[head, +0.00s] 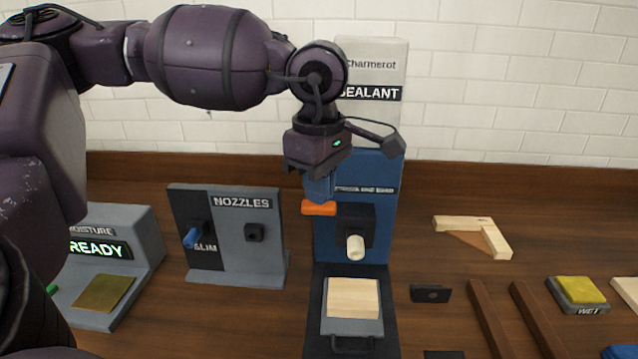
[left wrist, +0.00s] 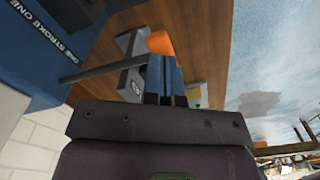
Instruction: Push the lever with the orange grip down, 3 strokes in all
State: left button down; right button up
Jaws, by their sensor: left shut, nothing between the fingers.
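The lever's orange grip (head: 318,208) is in front of the blue dispenser (head: 328,248), left of its black nozzle block. In the left wrist view the orange grip (left wrist: 160,43) is at the ends of my fingers, and a dark rod runs left from near it towards the dispenser. My left gripper (head: 318,196) points down with its blue fingers shut and empty, right above the grip. I cannot tell whether they touch it. Its fingers also show in the left wrist view (left wrist: 165,72). My right gripper is in neither view.
A pale wooden block (head: 353,298) lies on the dispenser's tray below the white nozzle (head: 355,247). The grey nozzles stand (head: 262,262) is to the left, beside a moisture unit (head: 150,245). Wooden corner pieces (head: 495,240) and a yellow sponge (head: 580,289) are at right.

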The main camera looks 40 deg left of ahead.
pick_arm(q)
jog(key=shift+f+b, duration=0.35)
jog(key=shift+f, duration=0.3)
jog(key=shift+f+b, duration=0.35)
jog(key=shift+f, duration=0.3)
jog(key=shift+r+p, duration=0.3)
jog(key=shift+r, duration=0.15)
jog(key=shift+r+p, duration=0.8)
jog(key=shift+r, duration=0.55)
jog(key=shift+r+p, duration=0.3)
jog(key=shift+r, duration=0.25)
jog(key=shift+r+p, duration=0.45)
jog(key=shift+r, duration=0.8)
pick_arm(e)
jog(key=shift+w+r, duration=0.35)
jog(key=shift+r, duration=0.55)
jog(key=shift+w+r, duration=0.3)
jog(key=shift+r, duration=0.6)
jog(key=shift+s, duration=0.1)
